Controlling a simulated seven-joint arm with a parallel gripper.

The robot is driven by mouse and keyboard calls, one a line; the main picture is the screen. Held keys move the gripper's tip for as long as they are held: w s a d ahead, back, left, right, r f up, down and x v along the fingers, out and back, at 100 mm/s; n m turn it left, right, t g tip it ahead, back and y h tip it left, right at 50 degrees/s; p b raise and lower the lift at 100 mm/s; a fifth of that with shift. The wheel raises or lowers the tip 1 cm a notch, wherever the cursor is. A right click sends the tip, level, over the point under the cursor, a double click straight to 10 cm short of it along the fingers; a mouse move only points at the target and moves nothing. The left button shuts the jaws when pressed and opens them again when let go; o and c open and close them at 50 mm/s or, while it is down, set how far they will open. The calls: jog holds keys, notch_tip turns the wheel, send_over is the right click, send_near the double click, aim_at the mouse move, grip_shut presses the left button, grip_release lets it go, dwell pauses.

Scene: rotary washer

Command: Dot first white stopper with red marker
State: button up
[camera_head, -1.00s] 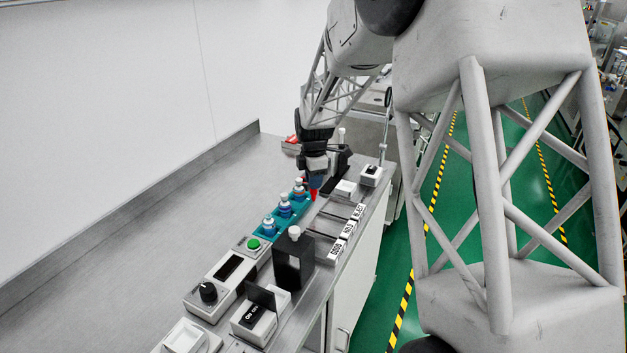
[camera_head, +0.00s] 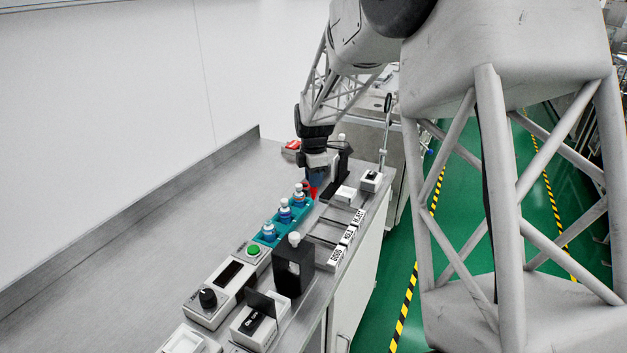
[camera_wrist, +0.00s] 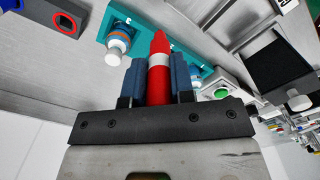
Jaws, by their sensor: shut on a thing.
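My gripper (camera_wrist: 160,85) is shut on a red marker (camera_wrist: 159,66) with a white band; its red tip points out beyond the blue fingers. In the head view the marker (camera_head: 313,190) is just right of the farthest vial (camera_head: 299,194) in a teal rack (camera_head: 257,240). A gap between tip and stopper cannot be judged there. Two more vials, a middle one (camera_head: 285,212) and a near one (camera_head: 268,232), stand upright with white stoppers. In the wrist view one white stopper (camera_wrist: 113,58) shows left of the marker, apart from it. The marker hides part of the rack (camera_wrist: 190,52).
A box with a green button (camera_head: 253,250) and a dark knob stands nearer. A black stand (camera_head: 293,268) with a white top is right of it. Labelled lanes (camera_head: 341,246) run along the bench's right edge. A red-fronted block (camera_head: 291,147) lies behind. The bench's left side is clear.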

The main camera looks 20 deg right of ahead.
jog(key=shift+r, duration=0.95)
jog(key=shift+r, duration=0.1)
jog(key=w+a+r, duration=0.1)
jog(key=a+r, duration=0.4)
jog(key=a, duration=0.4)
jog(key=shift+w+f, duration=0.1)
jog(key=shift+f, duration=0.1)
dwell(0.4)
jog(key=shift+f, duration=2.2)
jog(key=shift+f, duration=0.7)
dwell(2.0)
jog(key=shift+r, duration=0.15)
